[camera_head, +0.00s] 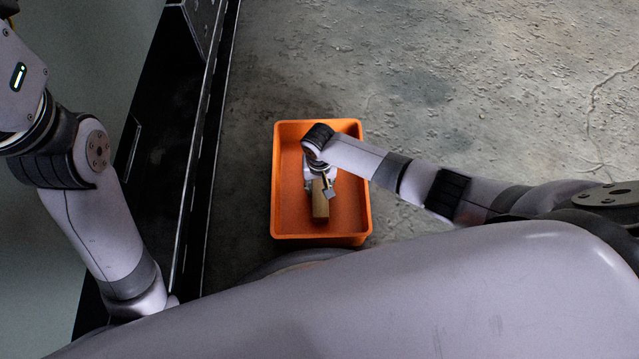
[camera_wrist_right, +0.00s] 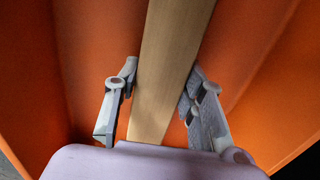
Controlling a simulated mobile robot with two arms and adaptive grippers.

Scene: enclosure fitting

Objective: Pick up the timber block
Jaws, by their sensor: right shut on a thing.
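The timber block (camera_head: 320,207) is a light brown wooden bar inside the orange crate (camera_head: 287,227) in the head view. It also shows in the right wrist view (camera_wrist_right: 170,60), running lengthwise between the fingers. My right gripper (camera_head: 324,184) reaches down into the crate and is shut on the block, with one finger on each side in the right wrist view (camera_wrist_right: 160,105). Part of the block is hidden under the gripper and wrist. I cannot tell whether the block touches the crate floor. My left arm comes in from the left, but its gripper is not in view.
The crate stands on a rough grey concrete floor (camera_head: 480,80), and its walls surround the block and my right gripper. A dark metal edge (camera_head: 185,190) runs along the left side. The floor behind and to the right of the crate is clear.

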